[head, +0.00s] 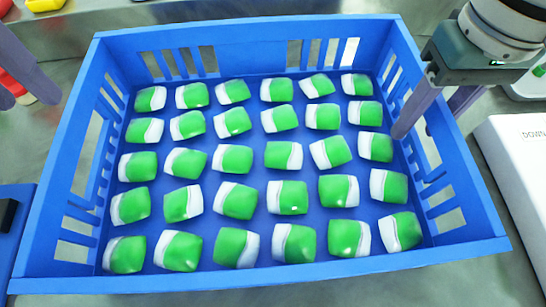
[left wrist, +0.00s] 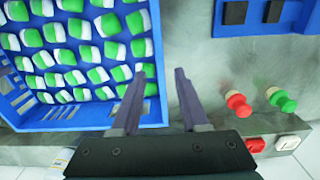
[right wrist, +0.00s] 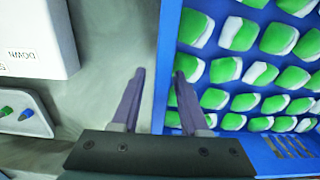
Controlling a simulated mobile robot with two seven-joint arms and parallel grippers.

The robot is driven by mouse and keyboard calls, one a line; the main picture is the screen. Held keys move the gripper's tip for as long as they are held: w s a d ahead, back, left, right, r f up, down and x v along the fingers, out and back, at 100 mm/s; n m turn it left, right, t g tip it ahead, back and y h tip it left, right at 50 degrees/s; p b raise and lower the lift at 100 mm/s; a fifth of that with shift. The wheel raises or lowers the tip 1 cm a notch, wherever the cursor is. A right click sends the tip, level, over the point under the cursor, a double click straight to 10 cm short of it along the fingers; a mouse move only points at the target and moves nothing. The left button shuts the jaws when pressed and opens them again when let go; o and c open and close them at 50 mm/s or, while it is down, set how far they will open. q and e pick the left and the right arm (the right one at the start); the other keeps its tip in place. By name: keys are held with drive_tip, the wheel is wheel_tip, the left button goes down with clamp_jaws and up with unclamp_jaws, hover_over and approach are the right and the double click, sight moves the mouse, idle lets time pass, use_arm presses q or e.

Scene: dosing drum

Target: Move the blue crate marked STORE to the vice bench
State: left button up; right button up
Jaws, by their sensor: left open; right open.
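The large blue crate (head: 260,283) fills the middle of the head view, upright on a grey surface. It holds several rows of green-and-white packs (head: 283,155). No STORE marking shows on the faces in view. My left gripper (head: 42,98) is open near the left rim; its fingers show at the crate's edge (left wrist: 157,108) in the left wrist view, though I cannot tell their height. My right gripper (head: 430,115) is open at the right wall, one finger on each side of the rim in the picture; it also shows in the right wrist view (right wrist: 157,75). Neither holds anything.
A white box marked DOWN (head: 522,170) stands right of the crate. A button panel (right wrist: 25,118) lies near it. Red (left wrist: 238,104) and green (left wrist: 282,100) knobs and a blue tray with dark pieces (left wrist: 295,18) are left of the crate. Yellow objects (head: 45,4) sit behind.

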wheel_tip(320, 180, up, 12)
idle(0.6)
